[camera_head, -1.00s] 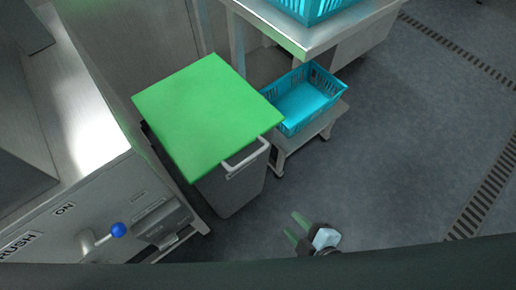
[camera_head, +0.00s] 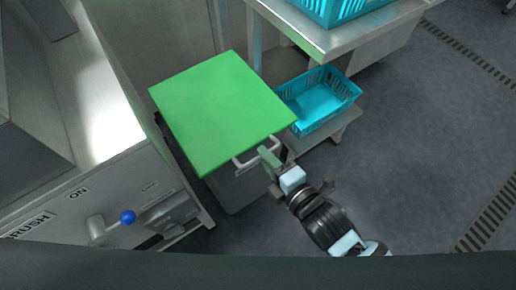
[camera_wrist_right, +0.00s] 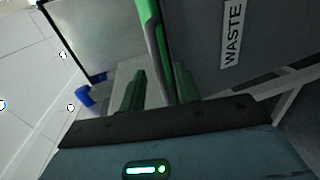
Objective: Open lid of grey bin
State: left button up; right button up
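The grey bin (camera_head: 238,190) stands on the floor with its flat green lid (camera_head: 222,110) closed on top. A pale bar handle (camera_head: 243,163) shows at the lid's front edge. My right gripper (camera_head: 275,155) is at the lid's front right corner, beside the handle. In the right wrist view its green fingers (camera_wrist_right: 160,92) are apart, with the green lid edge (camera_wrist_right: 152,32) running toward the gap between them. I cannot tell whether they touch it. The bin's side (camera_wrist_right: 200,60) there carries a WASTE label (camera_wrist_right: 232,35). My left gripper is not in view.
A steel machine (camera_head: 110,205) with a blue-knobbed lever (camera_head: 128,217) stands left of the bin. A blue crate (camera_head: 318,103) on a low shelf and a steel table (camera_head: 330,38) are at the right and back. Open floor (camera_head: 430,130) lies to the right.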

jog(key=shift+b+x, duration=0.45)
jog(key=shift+x, duration=1.65)
grip_shut()
jog(key=shift+r, duration=0.1)
